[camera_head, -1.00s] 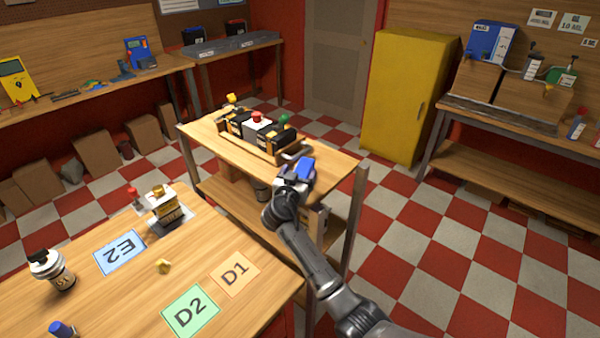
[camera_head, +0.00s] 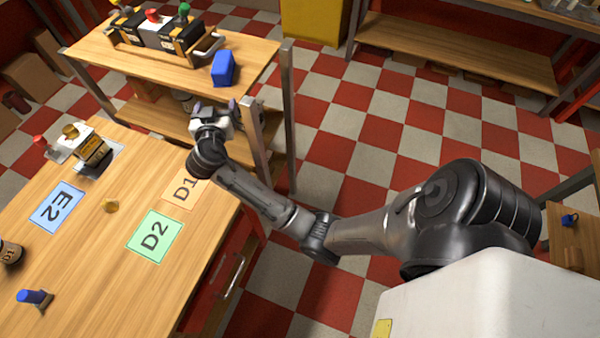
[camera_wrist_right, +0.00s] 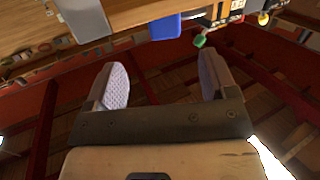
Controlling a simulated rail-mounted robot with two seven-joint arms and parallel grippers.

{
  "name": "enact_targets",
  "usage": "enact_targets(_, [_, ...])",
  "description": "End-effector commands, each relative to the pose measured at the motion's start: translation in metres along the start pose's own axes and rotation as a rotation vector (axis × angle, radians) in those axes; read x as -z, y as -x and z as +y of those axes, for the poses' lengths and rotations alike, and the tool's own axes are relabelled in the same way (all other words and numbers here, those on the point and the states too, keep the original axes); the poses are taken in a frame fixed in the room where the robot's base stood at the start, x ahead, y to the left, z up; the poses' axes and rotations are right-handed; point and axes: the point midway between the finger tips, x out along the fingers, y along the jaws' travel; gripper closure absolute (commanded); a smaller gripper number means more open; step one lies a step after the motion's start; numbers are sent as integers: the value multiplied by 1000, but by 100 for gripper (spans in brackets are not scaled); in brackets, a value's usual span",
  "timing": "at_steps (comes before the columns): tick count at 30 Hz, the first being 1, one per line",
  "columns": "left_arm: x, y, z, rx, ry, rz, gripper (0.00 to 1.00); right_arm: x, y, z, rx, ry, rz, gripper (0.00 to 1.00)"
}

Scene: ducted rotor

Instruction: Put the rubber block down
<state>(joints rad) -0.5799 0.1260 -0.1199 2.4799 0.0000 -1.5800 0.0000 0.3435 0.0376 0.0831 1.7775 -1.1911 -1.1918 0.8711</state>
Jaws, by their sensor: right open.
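The blue rubber block (camera_head: 223,67) stands on the wooden top of the small table (camera_head: 180,66), near its front right edge and beside the carrier's handle. It also shows as a blue shape at the top of the right wrist view (camera_wrist_right: 165,27). My right gripper (camera_head: 216,106) is below and in front of the block, at the table's front edge, apart from it. In the right wrist view its two pads (camera_wrist_right: 160,85) stand wide apart with nothing between them. My left gripper is not in view.
A carrier (camera_head: 160,32) with black boxes and red and green knobs stands behind the block. The nearer bench holds mats marked D1 (camera_head: 182,187), D2 (camera_head: 153,232) and E2 (camera_head: 57,205), a bottle and small parts. Table posts (camera_head: 256,140) stand close to my right gripper.

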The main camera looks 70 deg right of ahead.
Motion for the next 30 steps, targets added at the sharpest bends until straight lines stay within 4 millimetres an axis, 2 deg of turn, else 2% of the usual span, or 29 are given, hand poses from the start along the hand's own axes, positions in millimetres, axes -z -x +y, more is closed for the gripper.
enact_targets(1, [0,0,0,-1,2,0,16,-24,9,9,27,43,-50,21])
enact_targets(5, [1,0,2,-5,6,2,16,-92,46,38,156,195,-237,21])
enact_targets(6, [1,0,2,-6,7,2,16,-113,61,49,208,250,-301,21])
enact_targets(9, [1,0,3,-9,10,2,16,-160,106,77,357,392,-460,21])
enact_targets(13, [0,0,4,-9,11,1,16,-204,169,117,570,563,-641,21])
enact_targets(18, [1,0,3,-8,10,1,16,-231,243,162,828,728,-815,21])
enact_targets(21, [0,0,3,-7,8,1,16,-236,273,182,943,786,-877,21])
enact_targets(23, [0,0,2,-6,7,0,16,-237,286,190,994,809,-901,21])
enact_targets(25, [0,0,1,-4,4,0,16,-237,297,197,1036,828,-922,15])
enact_targets(30, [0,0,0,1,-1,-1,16,-237,306,202,1073,843,-938,15])
